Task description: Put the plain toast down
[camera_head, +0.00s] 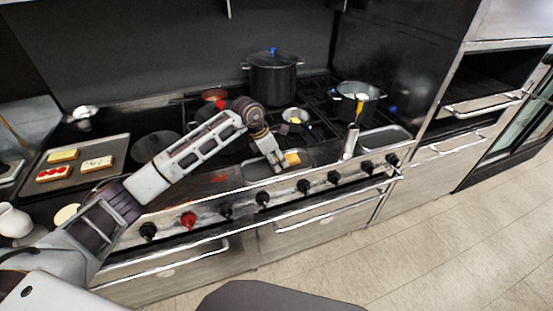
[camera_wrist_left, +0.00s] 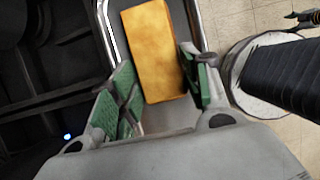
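The plain toast (camera_head: 293,158) is a golden-brown slab with nothing on it. In the left wrist view the toast (camera_wrist_left: 153,45) lies between the two green finger pads of my left gripper (camera_wrist_left: 160,78), which appear to touch its long edges. In the head view my left gripper (camera_head: 277,160) points down over a shallow metal tray (camera_head: 262,171) at the stove's front, with the toast at its fingertips. The tray's rim (camera_wrist_left: 108,32) shows beside the toast. I cannot tell whether the toast touches the tray floor.
A baking sheet (camera_head: 113,144) with several topped toasts lies at the left. A lidded pot (camera_head: 273,76) and an open pot (camera_head: 358,108) stand on the burners. An upright pale cylinder (camera_head: 350,142) and another metal tray (camera_head: 398,132) are right of my gripper. Knobs line the front.

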